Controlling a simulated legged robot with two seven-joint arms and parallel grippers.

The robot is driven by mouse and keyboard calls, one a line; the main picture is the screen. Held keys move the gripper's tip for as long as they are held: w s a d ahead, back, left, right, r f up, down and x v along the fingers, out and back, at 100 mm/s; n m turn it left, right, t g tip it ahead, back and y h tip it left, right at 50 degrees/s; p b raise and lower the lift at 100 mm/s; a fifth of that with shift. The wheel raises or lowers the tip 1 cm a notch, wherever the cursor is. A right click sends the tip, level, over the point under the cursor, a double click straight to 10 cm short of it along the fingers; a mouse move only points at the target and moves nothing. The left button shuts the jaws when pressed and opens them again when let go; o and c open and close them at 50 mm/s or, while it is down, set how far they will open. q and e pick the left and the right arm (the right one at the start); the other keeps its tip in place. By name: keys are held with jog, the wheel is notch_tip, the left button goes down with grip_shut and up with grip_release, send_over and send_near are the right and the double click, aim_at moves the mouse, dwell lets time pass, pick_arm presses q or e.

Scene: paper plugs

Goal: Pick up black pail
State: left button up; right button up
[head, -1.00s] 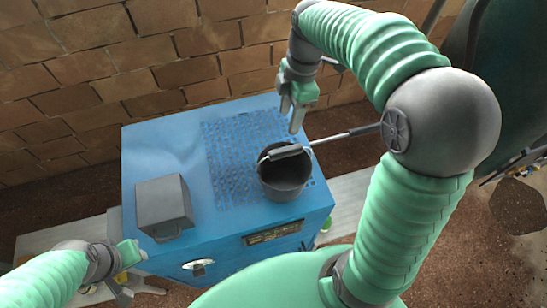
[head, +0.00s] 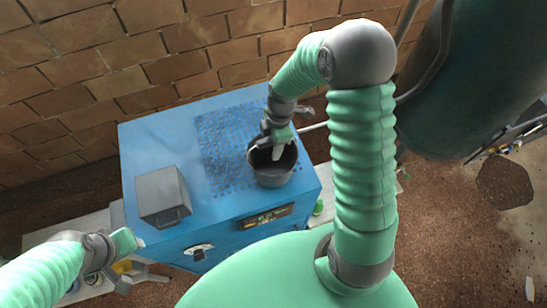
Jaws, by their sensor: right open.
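The black pail (head: 273,172) stands upright on top of the blue cabinet (head: 215,200), near its right front corner. Its mouth faces up and its handle lies toward the rim, partly hidden by my gripper. My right gripper (head: 277,150) is open and points down over the pail's mouth. Its fingertips overlap the opening in the head view; I cannot tell whether they touch the handle or rim. My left gripper (head: 132,262) is at the lower left, beside the cabinet's front left side and away from the pail. Its jaw state is unclear.
A dark grey box (head: 162,196) sits on the cabinet's left part. A brick wall (head: 150,70) stands behind the cabinet. A large dark green tank (head: 470,75) is at the upper right.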

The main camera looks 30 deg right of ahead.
jog(key=shift+w+a+f, duration=0.25)
jog(key=shift+a, duration=0.25)
jog(key=shift+s+d, duration=0.2)
jog(key=shift+d, duration=0.1)
jog(key=shift+c, duration=1.3)
jog(key=shift+w+d, duration=0.1)
jog(key=c, duration=0.5)
jog(key=shift+a, duration=0.25)
grip_shut()
jog(key=shift+d, duration=0.1)
